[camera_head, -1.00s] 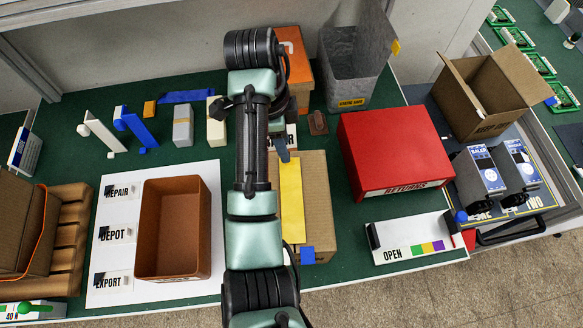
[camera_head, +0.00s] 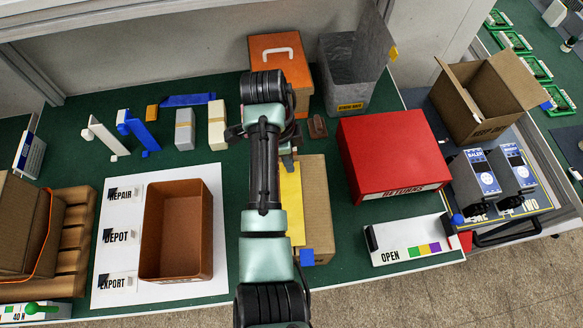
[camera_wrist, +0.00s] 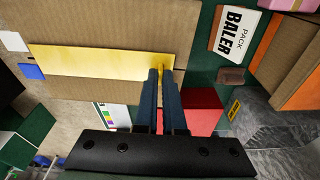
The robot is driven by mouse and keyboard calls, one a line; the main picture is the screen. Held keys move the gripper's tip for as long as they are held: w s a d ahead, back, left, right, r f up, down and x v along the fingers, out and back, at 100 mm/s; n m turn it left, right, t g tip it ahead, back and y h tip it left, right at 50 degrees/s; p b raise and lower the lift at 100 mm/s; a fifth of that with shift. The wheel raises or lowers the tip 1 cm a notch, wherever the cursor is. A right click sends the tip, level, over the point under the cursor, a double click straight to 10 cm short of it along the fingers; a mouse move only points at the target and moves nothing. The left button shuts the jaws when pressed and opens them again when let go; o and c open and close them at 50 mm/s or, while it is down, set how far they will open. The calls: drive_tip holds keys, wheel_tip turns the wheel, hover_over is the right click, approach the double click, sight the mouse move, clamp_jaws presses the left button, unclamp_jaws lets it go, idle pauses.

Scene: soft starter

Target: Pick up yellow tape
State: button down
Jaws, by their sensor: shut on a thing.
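The yellow tape (camera_head: 291,190) is a long flat strip along the top of a cardboard box (camera_head: 321,205). My arm covers its left part in the head view. In the wrist view the yellow tape (camera_wrist: 95,64) runs from the left to my fingertips. My gripper (camera_wrist: 160,74) has its two dark fingers close together at the tape's right end, shut on it. In the head view my gripper (camera_head: 289,158) is at the box's far end, mostly hidden by the arm. I cannot tell whether the tape's end is raised off the cardboard box (camera_wrist: 120,25).
A blue tab (camera_head: 306,257) is at the box's near edge. A brown bin (camera_head: 177,270) stands to the left and a red RETURNS box (camera_head: 395,150) to the right. An orange box (camera_head: 284,58) and a grey bin (camera_head: 345,85) stand behind. Green table shows between them.

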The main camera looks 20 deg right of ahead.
idle(0.3)
wheel_tip(320, 180, up, 11)
drive_tip(key=p, duration=0.3)
drive_tip(key=shift+r+p, duration=0.8)
drive_tip(key=shift+p, duration=0.25)
drive_tip(key=shift+r+p, duration=1.1)
drive_tip(key=shift+r, duration=0.05)
drive_tip(key=shift+r, duration=0.1)
